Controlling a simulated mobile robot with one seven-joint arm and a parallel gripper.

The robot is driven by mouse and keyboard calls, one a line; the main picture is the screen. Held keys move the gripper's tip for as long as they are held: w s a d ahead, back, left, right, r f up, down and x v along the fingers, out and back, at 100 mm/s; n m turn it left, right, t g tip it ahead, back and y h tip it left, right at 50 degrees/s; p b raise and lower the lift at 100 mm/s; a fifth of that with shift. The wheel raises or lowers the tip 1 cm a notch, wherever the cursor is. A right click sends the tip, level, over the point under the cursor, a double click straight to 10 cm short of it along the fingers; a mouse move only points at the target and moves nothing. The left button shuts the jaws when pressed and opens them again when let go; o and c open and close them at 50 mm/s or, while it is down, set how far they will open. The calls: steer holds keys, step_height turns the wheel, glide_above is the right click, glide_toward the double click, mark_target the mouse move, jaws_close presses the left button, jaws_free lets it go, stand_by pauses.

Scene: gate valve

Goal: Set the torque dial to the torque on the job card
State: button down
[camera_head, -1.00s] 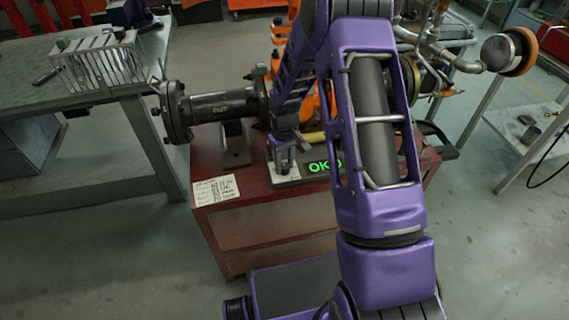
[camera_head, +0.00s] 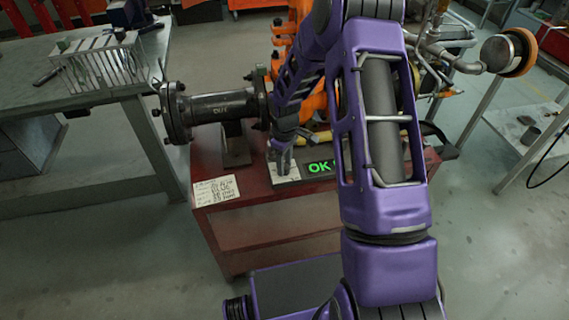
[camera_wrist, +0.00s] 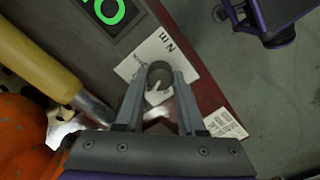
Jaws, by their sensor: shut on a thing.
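The torque dial (camera_wrist: 160,74) is a small round dark grey knob with a white pointer, set on a white scale plate (camera_wrist: 191,62) with dark marks. In the wrist view my gripper (camera_wrist: 159,82) has one finger on each side of the knob and is shut on it. In the head view my gripper (camera_head: 284,164) points down at the white plate and hides the dial. The job card (camera_head: 216,190) is a white sheet with handwritten lines at the front left of the red cart; its writing is too small to read. It also shows in the wrist view (camera_wrist: 225,124).
A display with green "OK" (camera_head: 319,167) sits right of the dial, partly behind my arm. A dark flanged pipe (camera_head: 215,106) stands behind on the red cart (camera_head: 270,225). A yellow handle (camera_wrist: 40,57) and orange part (camera_wrist: 25,140) lie close left of my gripper.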

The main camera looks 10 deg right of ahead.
steer(key=c, duration=0.5)
jaws_free()
step_height(320, 180, up, 17)
steer(key=p, duration=0.2)
steer(key=shift+r, duration=0.2)
